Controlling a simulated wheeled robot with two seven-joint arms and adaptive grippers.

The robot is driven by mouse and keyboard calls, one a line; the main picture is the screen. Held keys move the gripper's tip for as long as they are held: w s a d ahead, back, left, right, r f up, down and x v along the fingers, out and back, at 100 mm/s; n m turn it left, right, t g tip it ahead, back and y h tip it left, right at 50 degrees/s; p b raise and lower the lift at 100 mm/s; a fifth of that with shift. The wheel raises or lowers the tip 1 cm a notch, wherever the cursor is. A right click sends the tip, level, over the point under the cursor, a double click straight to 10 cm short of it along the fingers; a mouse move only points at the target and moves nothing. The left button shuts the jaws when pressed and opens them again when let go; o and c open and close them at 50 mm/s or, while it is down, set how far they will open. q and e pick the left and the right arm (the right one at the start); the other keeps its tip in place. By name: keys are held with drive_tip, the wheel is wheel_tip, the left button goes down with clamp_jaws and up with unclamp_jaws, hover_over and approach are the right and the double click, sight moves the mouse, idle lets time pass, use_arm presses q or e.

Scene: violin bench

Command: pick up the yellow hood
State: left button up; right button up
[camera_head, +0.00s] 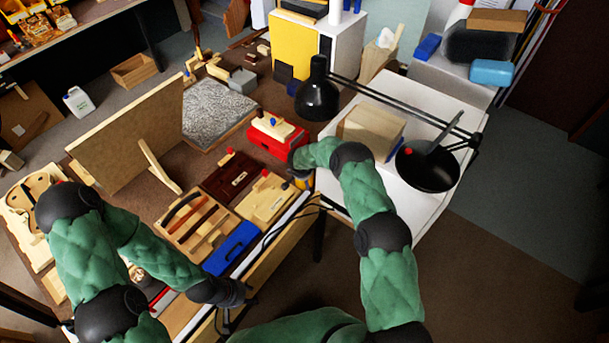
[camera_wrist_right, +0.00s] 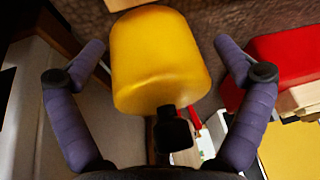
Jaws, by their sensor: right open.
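The yellow hood (camera_wrist_right: 160,62) is a rounded, glossy yellow piece with a black knob-like part (camera_wrist_right: 172,130) at its near end. In the right wrist view it lies between the two spread fingers of my right gripper (camera_wrist_right: 160,52), with a visible gap on each side. My right gripper is open and holds nothing. In the head view, my right gripper (camera_head: 301,176) is at the bench's right edge, and only a small bit of yellow shows there. My left gripper (camera_head: 238,298) hangs low at the bench's front edge, away from the hood; its fingers are too unclear to read.
A red box (camera_head: 276,138) stands close beside my right gripper. Wooden trays (camera_head: 196,222) and a blue case (camera_head: 231,247) lie nearer the front. A black desk lamp (camera_head: 317,98) and a white table (camera_head: 430,200) are to the right.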

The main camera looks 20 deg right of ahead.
drive_tip(key=c, duration=1.1)
drive_tip(key=shift+r, duration=0.1)
drive_tip(key=shift+c, duration=0.2)
